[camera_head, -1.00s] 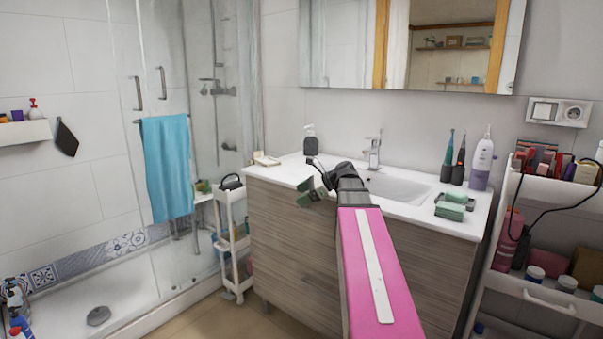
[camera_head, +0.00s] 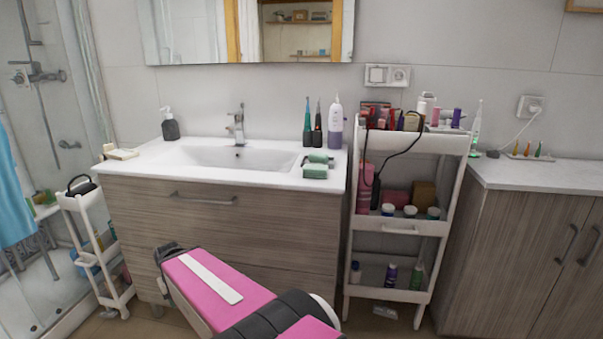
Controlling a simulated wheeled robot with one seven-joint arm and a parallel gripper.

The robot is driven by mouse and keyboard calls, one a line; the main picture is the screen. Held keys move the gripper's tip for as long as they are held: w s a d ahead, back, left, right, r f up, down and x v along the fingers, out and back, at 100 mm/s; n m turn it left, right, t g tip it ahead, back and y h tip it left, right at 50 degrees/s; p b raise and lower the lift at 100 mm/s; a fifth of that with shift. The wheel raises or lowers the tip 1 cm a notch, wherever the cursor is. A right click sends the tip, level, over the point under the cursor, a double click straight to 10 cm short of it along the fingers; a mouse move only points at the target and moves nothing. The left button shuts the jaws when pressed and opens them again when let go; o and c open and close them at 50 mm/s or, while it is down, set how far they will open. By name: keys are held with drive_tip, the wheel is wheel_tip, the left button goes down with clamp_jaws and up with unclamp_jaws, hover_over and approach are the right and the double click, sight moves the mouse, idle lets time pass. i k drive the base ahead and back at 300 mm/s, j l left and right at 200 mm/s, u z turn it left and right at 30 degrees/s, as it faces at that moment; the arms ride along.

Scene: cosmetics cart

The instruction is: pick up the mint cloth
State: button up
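No cloth can be made out with certainty as the mint cloth. Two small mint-green folded or block-like pieces (camera_head: 315,171) lie on the right end of the sink counter; whether they are cloth is too small to tell. My pink arm reaches in from the bottom, low in front of the sink cabinet, well apart from these green pieces. Only a dark wrist part shows at its far end. My gripper's fingers are hidden behind the arm.
The white cosmetics cart (camera_head: 388,228) stands right of the sink cabinet (camera_head: 240,215), its shelves crowded with bottles and jars; a black cable hangs over its front. A wooden cabinet (camera_head: 520,255) is further right. A small white trolley (camera_head: 122,297) and blue towel (camera_head: 12,195) are at left.

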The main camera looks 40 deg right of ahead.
sight(309, 171)
drive_tip(key=i+j+z, duration=0.3)
drive_tip(key=i+j, duration=0.2)
drive_tip(key=k+l+z, duration=0.15)
drive_tip(key=z, duration=0.35)
drive_tip(key=k+l+z, duration=0.15)
drive_tip(key=l+z, duration=0.5)
drive_tip(key=z, duration=0.3)
drive_tip(key=l+u, duration=0.25)
drive_tip(key=l, duration=0.25)
drive_tip(key=k+l+u, duration=0.2)
drive_tip(key=l, duration=0.3)
drive_tip(key=l+u, duration=0.25)
drive_tip(key=l, duration=0.3)
